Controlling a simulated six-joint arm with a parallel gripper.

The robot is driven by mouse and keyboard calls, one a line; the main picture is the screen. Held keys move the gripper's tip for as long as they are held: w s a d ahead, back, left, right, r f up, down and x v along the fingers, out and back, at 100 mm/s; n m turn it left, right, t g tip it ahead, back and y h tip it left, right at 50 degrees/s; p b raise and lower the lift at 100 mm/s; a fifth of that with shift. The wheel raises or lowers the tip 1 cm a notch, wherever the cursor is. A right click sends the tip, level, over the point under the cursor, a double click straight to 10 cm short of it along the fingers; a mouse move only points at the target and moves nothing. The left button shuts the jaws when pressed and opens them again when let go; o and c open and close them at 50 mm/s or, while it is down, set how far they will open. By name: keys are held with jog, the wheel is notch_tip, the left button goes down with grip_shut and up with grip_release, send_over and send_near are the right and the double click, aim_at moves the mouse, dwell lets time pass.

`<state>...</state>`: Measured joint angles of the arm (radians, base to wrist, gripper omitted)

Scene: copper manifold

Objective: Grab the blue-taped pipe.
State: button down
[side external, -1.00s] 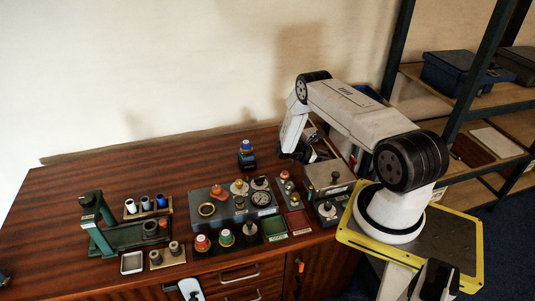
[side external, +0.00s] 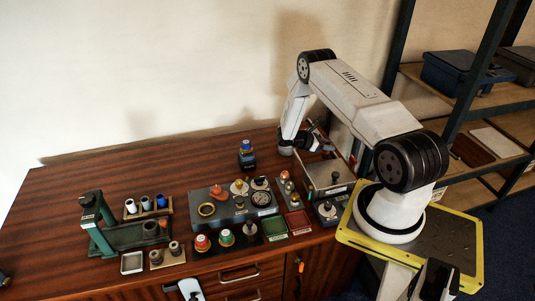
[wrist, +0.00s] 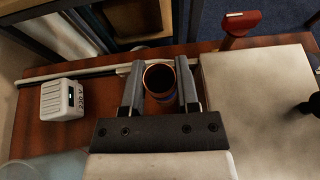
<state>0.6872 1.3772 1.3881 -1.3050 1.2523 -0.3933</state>
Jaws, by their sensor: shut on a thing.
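The blue-taped pipe (wrist: 160,82) is a short copper tube seen end-on in the wrist view, with a dark hollow mouth and a strip of blue below its rim. My gripper (wrist: 159,66) has one finger on each side of it and is shut on it. In the side view my gripper (side external: 314,139) is over the back right of the bench, behind a grey metal box. The pipe is too small there to make out clearly. Its lower end is hidden in the wrist view.
The grey box (side external: 326,170) stands close in front of my gripper. In the wrist view a white device (wrist: 63,96) is at left and a red-topped part (wrist: 240,22) at upper right. A green rack (side external: 97,225) stands at the bench's left. The bench's back left is clear.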

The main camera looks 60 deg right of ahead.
aim_at(327, 143)
jog(key=shift+r, duration=2.25)
